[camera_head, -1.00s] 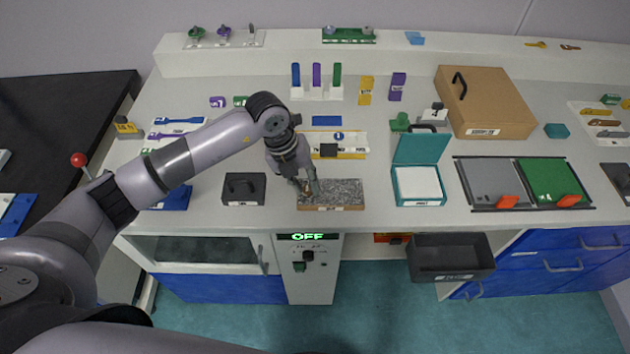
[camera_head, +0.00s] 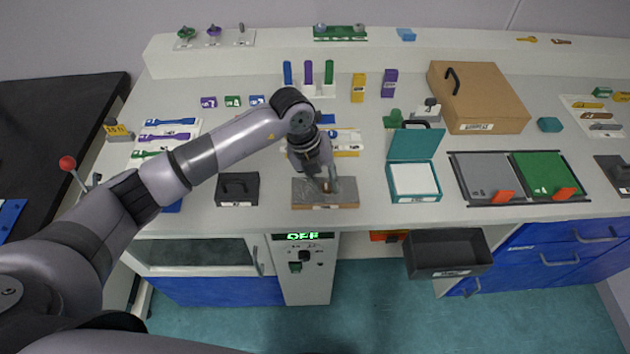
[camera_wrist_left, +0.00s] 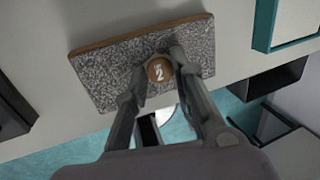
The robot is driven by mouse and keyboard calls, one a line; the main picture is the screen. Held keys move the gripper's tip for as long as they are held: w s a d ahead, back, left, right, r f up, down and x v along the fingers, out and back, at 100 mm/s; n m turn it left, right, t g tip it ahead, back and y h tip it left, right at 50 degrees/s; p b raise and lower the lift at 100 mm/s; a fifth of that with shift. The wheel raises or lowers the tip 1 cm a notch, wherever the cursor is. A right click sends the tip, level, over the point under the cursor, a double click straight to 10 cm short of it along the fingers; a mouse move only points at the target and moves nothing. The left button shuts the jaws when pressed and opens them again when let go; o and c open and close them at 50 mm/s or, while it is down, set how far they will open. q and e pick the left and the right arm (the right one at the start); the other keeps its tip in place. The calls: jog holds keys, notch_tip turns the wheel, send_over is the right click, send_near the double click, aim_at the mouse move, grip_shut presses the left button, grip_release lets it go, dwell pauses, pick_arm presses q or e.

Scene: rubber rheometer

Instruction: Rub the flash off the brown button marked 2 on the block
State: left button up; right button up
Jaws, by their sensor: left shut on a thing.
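The brown button (camera_wrist_left: 159,70) shows its white mark 2 in the left wrist view. My left gripper (camera_head: 328,186) is shut on it, with one finger on each side of the button (camera_wrist_left: 160,62). The grey speckled block (camera_head: 345,192) with a brown edge lies at the front of the bench, and it fills the middle of the left wrist view (camera_wrist_left: 112,72). The button is at the block's top face; I cannot tell whether it touches the face. Any flash on the button is too small to make out. My right gripper is not in view.
A black box (camera_head: 237,188) stands left of the block. An open teal case (camera_head: 414,198) stands to its right, with grey and green trays (camera_head: 487,178) beyond. A dark open bin (camera_head: 447,252) sticks out below the bench's front edge.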

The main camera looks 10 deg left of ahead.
aim_at(303, 191)
pick_arm(q)
jog(key=shift+w+d+b, duration=0.2)
jog(key=shift+w+d, duration=0.05)
jog(key=shift+d, duration=0.55)
jog(key=shift+w+d+b, duration=0.15)
jog(key=shift+w+d, duration=0.05)
jog(key=shift+d, duration=0.6)
jog(key=shift+w+d+b, duration=0.2)
jog(key=shift+w+d, duration=0.05)
jog(key=shift+d, duration=0.55)
jog(key=shift+s+a, duration=0.25)
jog(key=shift+a, duration=0.7)
jog(key=shift+s+a+f+p, duration=0.1)
jog(key=shift+s+a+p, duration=0.15)
jog(key=shift+a, duration=0.65)
jog(key=shift+s+a+p, duration=0.25)
jog(key=shift+a, duration=0.6)
jog(key=shift+s+a, duration=0.2)
jog(key=shift+a, duration=0.35)
jog(key=shift+s+a, duration=0.15)
jog(key=shift+a, duration=0.4)
jog(key=shift+s+a, duration=0.25)
jog(key=shift+a, duration=0.5)
jog(key=shift+s+a, duration=0.2)
jog(key=shift+a, duration=0.55)
notch_tip(303, 191, up, 7)
jog(key=p, duration=0.5)
